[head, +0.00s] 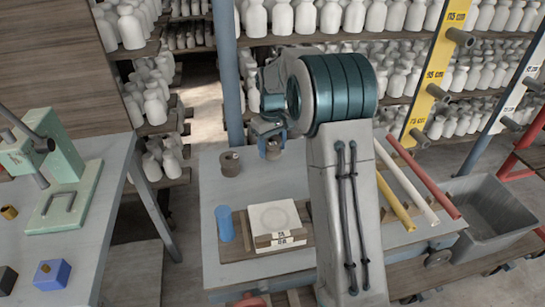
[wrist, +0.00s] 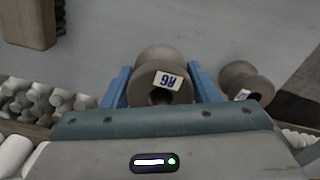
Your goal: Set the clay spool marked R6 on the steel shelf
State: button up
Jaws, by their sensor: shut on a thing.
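My gripper (wrist: 163,88) is shut on a grey-brown clay spool (wrist: 160,60), with a blue finger on either side. Its white label reads R6, upside down in the wrist view. In the head view my gripper (head: 271,134) holds the spool (head: 273,150) above the back of a grey worktable (head: 215,180). A second, similar spool (head: 229,164) stands on that table to the left; it also shows in the wrist view (wrist: 243,80), its label too small to read. I cannot tell which surface is the steel shelf.
A blue cylinder (head: 224,222) and a white slab (head: 272,217) on a wooden board lie at the table's front. Yellow, white and red rods lie right. A grey bin (head: 492,215) stands beyond. Racks of white bottles (head: 300,17) line the back. A green press (head: 68,175) stands left.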

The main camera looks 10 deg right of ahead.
aim_at(272, 156)
jog(key=shift+f, duration=2)
jog(key=shift+f, duration=0.1)
jog(key=o, duration=1.2)
jog(key=shift+c, duration=0.2)
notch_tip(272, 156, up, 12)
jog(key=shift+s+r+p, duration=0.1)
jog(key=shift+s+p, duration=0.05)
jog(key=shift+p, duration=0.25)
jog(key=s+r+m+t, duration=0.1)
jog(key=s+r, duration=0.1)
jog(key=s, duration=0.6)
jog(key=s+r+m, duration=0.1)
jog(key=s+r, duration=0.1)
jog(key=s, duration=0.6)
jog(key=s+f+m+t, duration=0.1)
jog(key=s+f, duration=0.4)
jog(key=s, duration=1)
jog(key=shift+s+m, duration=0.2)
jog(key=shift+m, duration=0.6)
